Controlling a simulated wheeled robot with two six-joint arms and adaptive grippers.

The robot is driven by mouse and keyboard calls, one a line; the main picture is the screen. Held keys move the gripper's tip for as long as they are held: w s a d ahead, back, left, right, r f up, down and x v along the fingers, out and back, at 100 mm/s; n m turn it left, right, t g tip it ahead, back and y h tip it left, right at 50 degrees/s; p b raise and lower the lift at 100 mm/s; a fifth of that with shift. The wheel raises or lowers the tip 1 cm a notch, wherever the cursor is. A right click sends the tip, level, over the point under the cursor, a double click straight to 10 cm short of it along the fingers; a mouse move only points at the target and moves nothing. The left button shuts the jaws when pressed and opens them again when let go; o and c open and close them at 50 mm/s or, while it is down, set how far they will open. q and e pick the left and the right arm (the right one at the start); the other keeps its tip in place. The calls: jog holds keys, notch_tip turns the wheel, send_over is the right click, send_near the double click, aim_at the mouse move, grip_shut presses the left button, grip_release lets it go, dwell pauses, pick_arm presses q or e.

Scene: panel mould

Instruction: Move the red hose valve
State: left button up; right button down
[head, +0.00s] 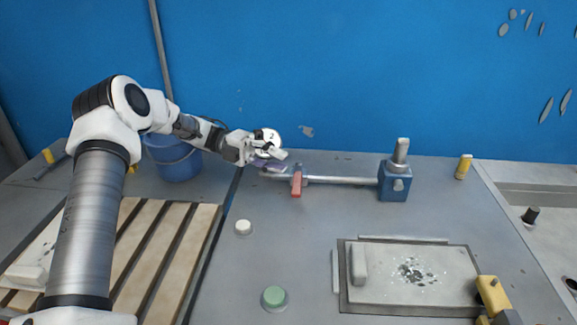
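The red hose valve handle (297,182) sits on a thin metal pipe (340,180) on the grey table, pointing toward the front. The pipe runs right into a blue block (395,183) with a metal cylinder on top. My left gripper (277,158) is just left of and behind the red handle, above the pipe's left end, and looks apart from the handle. Its fingers are small and overlap in this view, so I cannot tell whether they are open or shut. My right gripper is not in view.
A flat grey panel mould (385,297) lies front right, with yellow blocks (492,293) beside it. A green button (274,297) and a white button (243,227) stand front left. A blue bucket (175,160) and wooden slats (150,245) are left. The table middle is clear.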

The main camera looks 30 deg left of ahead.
pick_arm(q)
jog(key=shift+w+a+f+b, duration=0.1)
jog(key=shift+a+f+b, duration=0.15)
jog(key=shift+a, duration=0.7)
jog(key=shift+a+f+b, duration=0.1)
jog(key=shift+a+f, duration=0.1)
jog(key=shift+a, duration=0.75)
